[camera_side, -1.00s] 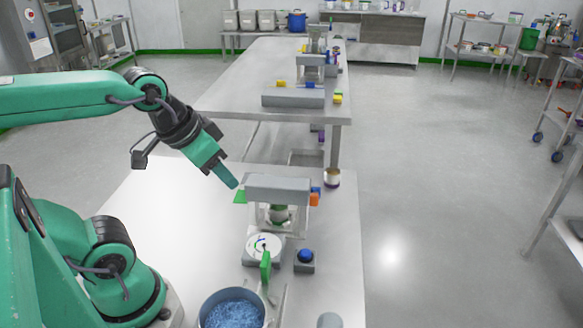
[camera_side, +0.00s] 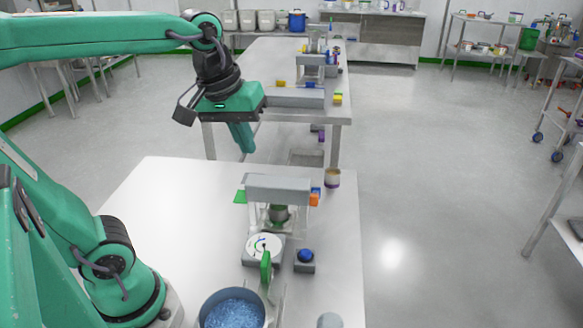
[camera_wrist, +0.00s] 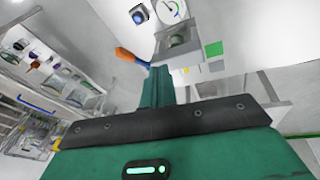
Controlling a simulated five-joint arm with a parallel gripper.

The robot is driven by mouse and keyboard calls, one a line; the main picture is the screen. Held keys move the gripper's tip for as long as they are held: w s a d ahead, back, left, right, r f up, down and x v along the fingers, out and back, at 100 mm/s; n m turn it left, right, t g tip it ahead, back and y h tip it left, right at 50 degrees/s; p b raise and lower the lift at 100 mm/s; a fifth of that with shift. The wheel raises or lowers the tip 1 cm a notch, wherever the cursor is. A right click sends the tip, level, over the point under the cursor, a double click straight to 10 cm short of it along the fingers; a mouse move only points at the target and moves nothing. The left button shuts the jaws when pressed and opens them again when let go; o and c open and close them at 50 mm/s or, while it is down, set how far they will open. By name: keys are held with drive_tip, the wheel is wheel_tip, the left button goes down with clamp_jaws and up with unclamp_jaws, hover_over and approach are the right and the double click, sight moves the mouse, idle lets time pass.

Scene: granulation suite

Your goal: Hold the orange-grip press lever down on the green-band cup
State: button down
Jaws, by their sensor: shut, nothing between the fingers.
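The press stands on the near table, with a grey top block (camera_side: 277,186) on pale posts. The lever's orange grip (camera_side: 315,197) sticks out at the press's right side. It also shows in the wrist view (camera_wrist: 126,54), left of my fingers. The green-band cup (camera_side: 279,214) sits between the posts under the top block, its upper part hidden by it. My gripper (camera_side: 244,148) is shut and empty, pointing down, above and to the left of the press and apart from it. Its closed fingers also show in the wrist view (camera_wrist: 157,75).
A round dial (camera_side: 264,247) and a blue button on a grey box (camera_side: 305,256) stand before the press. A bowl of blue granules (camera_side: 231,310) is at the front. A small cup (camera_side: 332,179) stands right of the press. The table's left part is clear.

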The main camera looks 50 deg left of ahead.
drive_tip(key=w+d+r+n+g, duration=0.1)
drive_tip(key=w+d+n+g, duration=0.1)
drive_tip(key=w+n, duration=0.6)
drive_tip(key=w+d+r+n+g, duration=0.1)
drive_tip(key=w+d+n+g, duration=0.2)
drive_tip(key=w+n, duration=0.6)
drive_tip(key=shift+w+d+r+n+g+y, duration=0.15)
drive_tip(key=shift+d+r+n+g+y, duration=0.2)
drive_tip(key=shift+n+g, duration=1.25)
drive_tip(key=shift+f+n+t, duration=0.2)
drive_tip(key=shift+n+t, duration=0.1)
approach(313, 194)
drive_tip(key=x, duration=0.4)
drive_tip(key=shift+a+f, duration=0.3)
drive_tip(key=shift+a, duration=0.05)
drive_tip(key=shift+s+d+f, duration=0.3)
drive_tip(key=shift+s+f, duration=0.1)
drive_tip(key=shift+f, duration=0.25)
drive_tip(key=shift+f, duration=0.1)
